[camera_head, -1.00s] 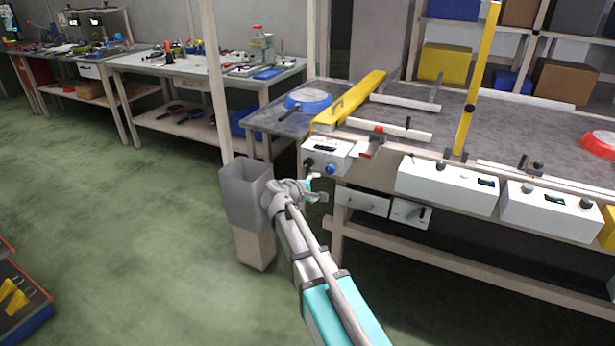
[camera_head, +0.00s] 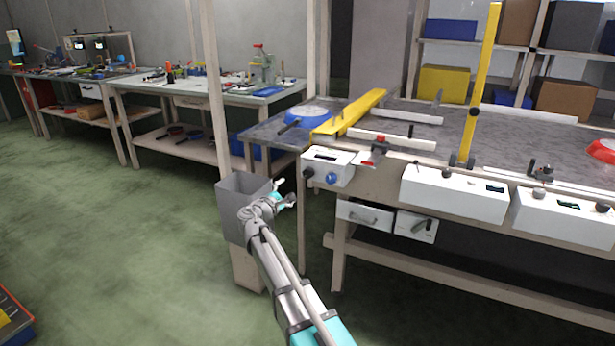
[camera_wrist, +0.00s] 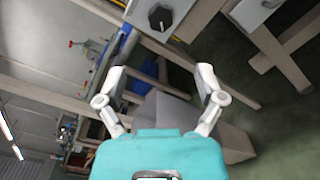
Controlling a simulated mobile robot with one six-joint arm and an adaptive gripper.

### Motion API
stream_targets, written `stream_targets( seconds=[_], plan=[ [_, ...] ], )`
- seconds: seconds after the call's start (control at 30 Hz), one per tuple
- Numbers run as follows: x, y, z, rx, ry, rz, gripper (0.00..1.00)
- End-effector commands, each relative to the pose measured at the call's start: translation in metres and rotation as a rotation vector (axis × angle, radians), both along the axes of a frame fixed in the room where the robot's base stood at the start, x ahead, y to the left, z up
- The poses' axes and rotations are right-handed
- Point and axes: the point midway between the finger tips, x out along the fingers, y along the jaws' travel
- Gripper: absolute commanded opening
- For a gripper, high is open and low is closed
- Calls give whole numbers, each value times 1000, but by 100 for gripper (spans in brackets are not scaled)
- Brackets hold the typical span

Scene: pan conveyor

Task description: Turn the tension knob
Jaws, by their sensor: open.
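A white control box (camera_head: 343,168) is fixed at the left front corner of the conveyor table. A black knob (camera_head: 308,173) sits on its left part and a blue knob (camera_head: 332,179) on its front. I cannot read which one is the tension knob. My gripper (camera_head: 287,193) is open and empty, left of and slightly below the box in the picture, apart from both knobs. In the wrist view, a black faceted knob (camera_wrist: 160,18) on a pale surface shows at the top, beyond the spread fingers (camera_wrist: 162,76).
A tall grey bin (camera_head: 232,205) stands just behind my gripper, beside a wooden post (camera_head: 209,90). The table carries a blue pan (camera_head: 308,112), a yellow bar (camera_head: 350,113) and a red pan (camera_head: 604,149). Two more white boxes (camera_head: 453,195) (camera_head: 565,218) line its front. Green floor at left is open.

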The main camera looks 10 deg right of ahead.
Motion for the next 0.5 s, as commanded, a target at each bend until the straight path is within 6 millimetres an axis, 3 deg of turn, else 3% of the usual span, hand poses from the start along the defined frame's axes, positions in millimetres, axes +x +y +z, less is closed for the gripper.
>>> stream_targets(
  seconds=[0.27,0.5],
  plan=[
    [5,-4,0,1,0,-2,88],
    [24,-18,0,1,0,-2,88]
  ],
)
